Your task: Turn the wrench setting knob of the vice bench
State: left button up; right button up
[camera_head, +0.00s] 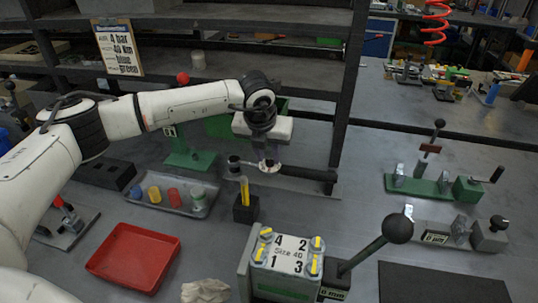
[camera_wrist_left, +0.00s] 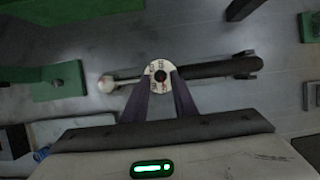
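A wrench with a thick black handle (camera_head: 308,173) lies roughly level above the bench, its thin end pointing left. Its setting knob (camera_head: 270,169) is a pale round dial, and it also shows with dark marks and a black centre in the left wrist view (camera_wrist_left: 160,68). My left gripper (camera_head: 268,162) points down at this dial. In the left wrist view its two dark fingers (camera_wrist_left: 162,82) are apart, with the dial's centre between their tips. I cannot tell whether they press on it. My right gripper is not in view.
A red tray (camera_head: 134,258) lies left. A sign (camera_head: 120,47) reads 4 bar, 40 Nm, blue, green.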

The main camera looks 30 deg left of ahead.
pick_arm(q)
jog(key=shift+w+f, duration=0.3)
jog(key=shift+f, duration=0.35)
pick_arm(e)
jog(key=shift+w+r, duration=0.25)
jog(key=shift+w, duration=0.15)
pick_arm(q)
grip_shut()
jog(key=shift+a, duration=0.1)
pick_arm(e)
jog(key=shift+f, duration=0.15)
